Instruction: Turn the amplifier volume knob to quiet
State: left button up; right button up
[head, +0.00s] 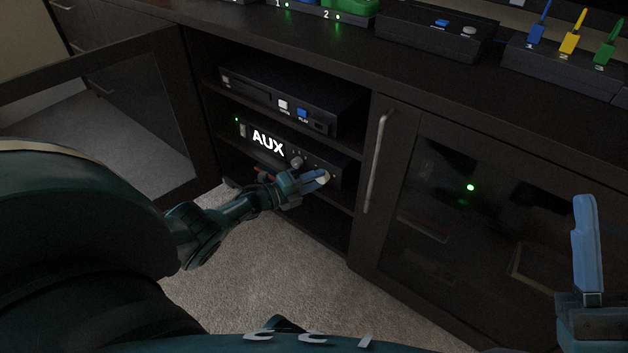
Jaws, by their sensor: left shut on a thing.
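The amplifier (246,132) is a black unit with a lit white "AUX" display, on a shelf inside the open cabinet. A small round knob (296,162) sits on its front, right of the display. My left gripper (321,180) reaches in to the right end of the amplifier's front. Its blue fingers are shut on a pale round knob (325,177), apparently the volume knob; the fingers partly cover it and any marks around it. My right gripper (587,240) is at the lower right, away from the cabinet front. Only one blue finger shows clearly, so its opening is unclear.
A black player (290,95) with white and blue buttons sits on the shelf above. The left glass door (120,120) stands open; the right door (460,200) with a long handle (376,160) is shut. Boxes with coloured levers (570,65) and buttons stand on top.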

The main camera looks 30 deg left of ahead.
pick_arm(q)
jog(key=o, duration=0.7)
jog(key=p+v, duration=0.4)
jog(key=v, duration=0.9)
pick_arm(e)
jog(key=f+m+h, duration=0.1)
jog(key=m+h, duration=0.1)
jog(key=f+m+h, duration=0.3)
jog(key=f+m, duration=0.1)
jog(key=shift+w+a+f+g+h, duration=0.1)
jog(key=shift+w+a+g+h, duration=0.1)
jog(key=shift+w+g+h, duration=0.15)
pick_arm(q)
jog(key=shift+r, duration=0.15)
pick_arm(e)
jog(key=shift+h, duration=0.25)
